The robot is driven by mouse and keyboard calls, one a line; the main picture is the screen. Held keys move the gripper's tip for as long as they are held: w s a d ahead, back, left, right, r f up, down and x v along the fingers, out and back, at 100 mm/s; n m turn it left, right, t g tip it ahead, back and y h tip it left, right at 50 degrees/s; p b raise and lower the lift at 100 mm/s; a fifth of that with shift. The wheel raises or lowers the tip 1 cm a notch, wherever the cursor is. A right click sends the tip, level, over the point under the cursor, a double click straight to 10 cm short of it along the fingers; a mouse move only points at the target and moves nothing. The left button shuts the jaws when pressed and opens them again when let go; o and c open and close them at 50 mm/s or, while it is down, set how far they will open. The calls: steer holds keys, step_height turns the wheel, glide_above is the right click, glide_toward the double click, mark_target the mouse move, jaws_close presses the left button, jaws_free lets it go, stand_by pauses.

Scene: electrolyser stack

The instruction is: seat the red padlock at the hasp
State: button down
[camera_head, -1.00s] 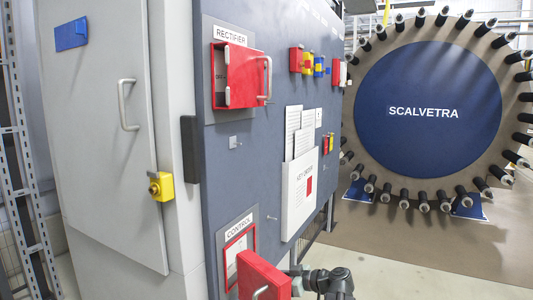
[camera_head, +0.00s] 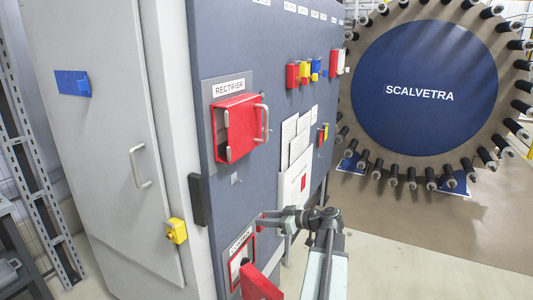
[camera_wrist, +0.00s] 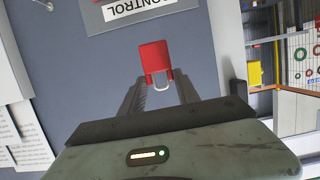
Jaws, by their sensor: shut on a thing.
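A red padlock (camera_wrist: 155,58) with a silver shackle is between the fingers of my gripper (camera_wrist: 158,90) in the wrist view. The gripper is shut on it, and its shackle points back toward the gripper's palm. In the head view my gripper (camera_head: 268,220) reaches left to the dark blue panel, above the CONTROL label (camera_head: 241,241). A small red part of the padlock (camera_head: 260,222) shows at its tip. I cannot tell whether the padlock touches the panel. A small grey tab (camera_head: 236,179) below the RECTIFIER box may be the hasp; I cannot tell for sure.
A red RECTIFIER cover (camera_head: 237,130) with a handle stands out from the panel. Another red cover (camera_head: 262,284) juts out beside CONTROL, below my gripper. Coloured padlocks (camera_head: 304,72) hang at the upper right. A white key-order holder (camera_head: 295,190) is behind my arm.

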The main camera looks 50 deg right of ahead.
steer(key=p, duration=1)
glide_toward(238, 180)
step_height(238, 180, down, 3)
steer(key=shift+s+d+f+b, duration=0.1)
steer(key=shift+s+d+b, duration=0.15)
steer(key=shift+s+b, duration=0.25)
steer(key=shift+w+a, duration=0.2)
steer(key=shift+w, duration=0.6)
steer(key=shift+w+a, duration=0.2)
steer(key=shift+w, duration=0.65)
steer(key=shift+w+a, duration=0.2)
steer(key=shift+w, duration=0.6)
steer(key=shift+w+a, duration=0.2)
steer(key=shift+w, duration=0.7)
steer(key=shift+w+a, duration=0.25)
steer(key=shift+w, duration=0.65)
steer(key=c, duration=0.8)
jaws_free()
steer(key=shift+s, duration=0.1)
